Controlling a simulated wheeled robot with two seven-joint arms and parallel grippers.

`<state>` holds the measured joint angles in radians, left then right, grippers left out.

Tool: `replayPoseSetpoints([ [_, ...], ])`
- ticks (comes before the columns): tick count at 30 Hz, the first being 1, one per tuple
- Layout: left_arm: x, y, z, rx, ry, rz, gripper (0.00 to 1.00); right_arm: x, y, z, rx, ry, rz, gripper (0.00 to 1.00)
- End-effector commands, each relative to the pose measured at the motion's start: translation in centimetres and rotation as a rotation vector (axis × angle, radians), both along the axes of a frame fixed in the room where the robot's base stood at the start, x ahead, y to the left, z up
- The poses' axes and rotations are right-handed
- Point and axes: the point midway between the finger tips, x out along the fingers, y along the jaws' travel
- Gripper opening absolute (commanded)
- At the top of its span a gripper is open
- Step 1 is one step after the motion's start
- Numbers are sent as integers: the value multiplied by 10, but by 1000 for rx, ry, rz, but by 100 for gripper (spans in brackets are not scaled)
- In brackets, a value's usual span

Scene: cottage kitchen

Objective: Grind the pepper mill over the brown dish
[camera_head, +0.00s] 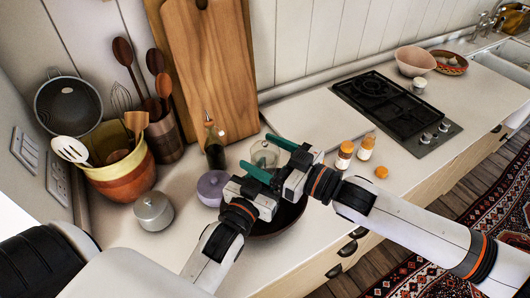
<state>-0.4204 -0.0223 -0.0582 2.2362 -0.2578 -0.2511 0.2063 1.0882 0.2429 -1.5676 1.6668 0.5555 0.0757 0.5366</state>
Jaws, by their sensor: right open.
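The brown dish (286,220) stands on the counter, dark and round, largely covered by my two grippers. My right gripper (255,150) reaches in from the right above the dish's far side, its teal fingers apart and pointing left. A clear glass item (264,157) shows between these fingers in the picture; I cannot tell whether it is at their height. My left gripper (252,188) is close beside the right one, over the dish's left edge; its fingers are hidden. I cannot make out the pepper mill for certain. A dark slender bottle (214,150) stands behind, upright.
A lilac lidded pot (212,188) is just left of the dish. Two orange-capped jars (345,155) and a loose orange cap (381,172) are to the right, near my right arm. A grey lidded pot (153,211) and a utensil pot (122,176) stand left. The hob (395,108) lies right.

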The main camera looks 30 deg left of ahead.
Motion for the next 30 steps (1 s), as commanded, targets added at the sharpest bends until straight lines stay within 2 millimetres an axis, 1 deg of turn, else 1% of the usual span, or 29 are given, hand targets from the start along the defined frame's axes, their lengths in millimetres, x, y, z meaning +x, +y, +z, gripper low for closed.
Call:
replayPoseSetpoints([
  [8,0,0,1,0,-2,0,22,0,2,0,0,0,0,76],
  [10,0,0,1,0,-2,0,22,0,2,0,0,0,0,68],
  [15,0,0,1,0,-2,0,22,0,2,0,0,0,0,40],
  [17,0,0,1,0,-2,0,22,0,2,0,0,0,0,32],
  [23,0,0,1,0,-2,0,22,-1,2,0,1,1,-6,31],
  [30,0,-1,1,0,-2,-1,22,-5,5,1,10,5,-104,32],
])
